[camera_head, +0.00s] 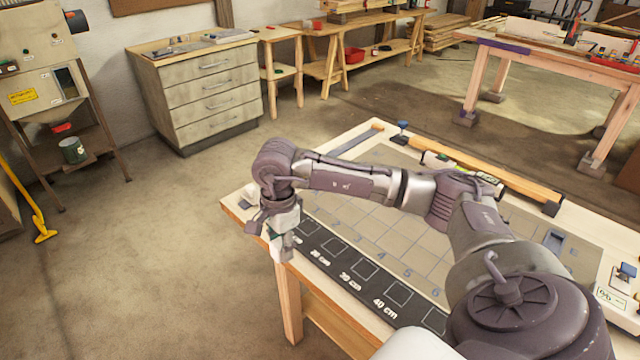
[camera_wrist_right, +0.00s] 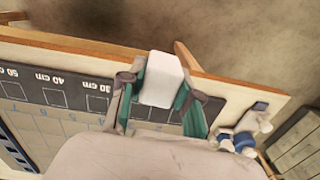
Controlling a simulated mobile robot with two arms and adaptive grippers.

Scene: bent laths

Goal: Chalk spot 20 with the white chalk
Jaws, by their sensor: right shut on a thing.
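My right gripper (camera_head: 284,244) is over the near left end of the dark marking strip, by the workbench's edge. In the right wrist view, its fingers (camera_wrist_right: 161,98) are shut on the white chalk (camera_wrist_right: 162,78), a blocky white piece. The dark strip (camera_head: 372,283) has a row of outlined squares with centimetre labels. The 20 cm square (camera_head: 336,247) is just right of the gripper in the head view and looks unmarked. In the wrist view the chalk and fingers hide that part of the strip. I cannot tell whether the chalk touches it. My left gripper is out of view.
The workbench (camera_head: 352,133) has a numbered grid (camera_head: 385,225) beside the strip. A long wooden bar (camera_head: 515,183) with end clamps lies along its far side. Small blue and white items (camera_wrist_right: 238,140) sit near a bench corner.

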